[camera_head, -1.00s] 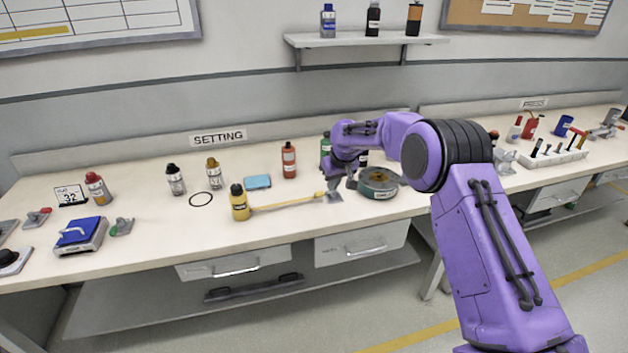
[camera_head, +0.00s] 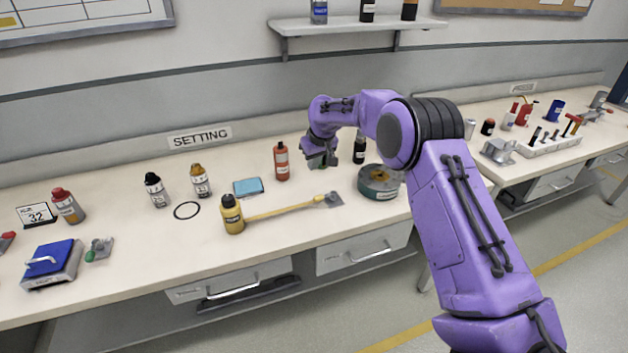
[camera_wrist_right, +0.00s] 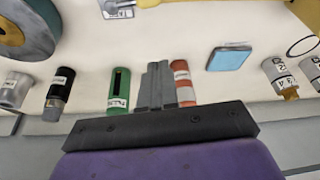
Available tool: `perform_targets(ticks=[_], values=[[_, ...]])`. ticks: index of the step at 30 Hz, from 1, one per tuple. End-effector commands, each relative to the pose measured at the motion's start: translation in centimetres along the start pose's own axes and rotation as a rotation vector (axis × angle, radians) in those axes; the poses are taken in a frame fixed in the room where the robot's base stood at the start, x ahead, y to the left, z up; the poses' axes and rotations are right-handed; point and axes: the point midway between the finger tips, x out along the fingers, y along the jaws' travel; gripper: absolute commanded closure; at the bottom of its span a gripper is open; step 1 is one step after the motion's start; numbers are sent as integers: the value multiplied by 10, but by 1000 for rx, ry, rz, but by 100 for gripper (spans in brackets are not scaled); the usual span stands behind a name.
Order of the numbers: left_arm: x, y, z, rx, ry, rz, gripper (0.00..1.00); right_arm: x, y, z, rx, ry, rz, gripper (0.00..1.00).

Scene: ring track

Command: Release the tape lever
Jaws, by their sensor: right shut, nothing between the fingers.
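I cannot tell which part is the tape lever. My right gripper (camera_head: 324,163) is at the back of the bench, away from the strip. In the wrist view its fingers (camera_wrist_right: 157,75) are shut and empty, between a green bottle (camera_wrist_right: 120,90) and a red bottle (camera_wrist_right: 183,82). My left gripper is out of view.
A blue pad (camera_head: 248,186), a black ring (camera_head: 186,210) and several bottles stand on the bench. At the left are a blue-topped block (camera_head: 52,264) and a small green-knobbed clamp (camera_head: 98,250). A shelf (camera_head: 355,24) hangs above. The bench front is mostly clear.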

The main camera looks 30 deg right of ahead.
Motion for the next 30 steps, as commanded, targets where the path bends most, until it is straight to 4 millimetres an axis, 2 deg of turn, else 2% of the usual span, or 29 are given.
perform_targets(ticks=[9, 16, 24, 30], values=[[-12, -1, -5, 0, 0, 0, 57, 58, 0, 1, 0, -4, 1, 100], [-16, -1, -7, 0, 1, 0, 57, 95, 0, 2, 0, -3, 1, 100], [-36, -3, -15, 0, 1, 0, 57, 86, 0, 24, 1, -3, -1, 100], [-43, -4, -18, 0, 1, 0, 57, 87, 0, 38, 1, -2, -1, 100]])
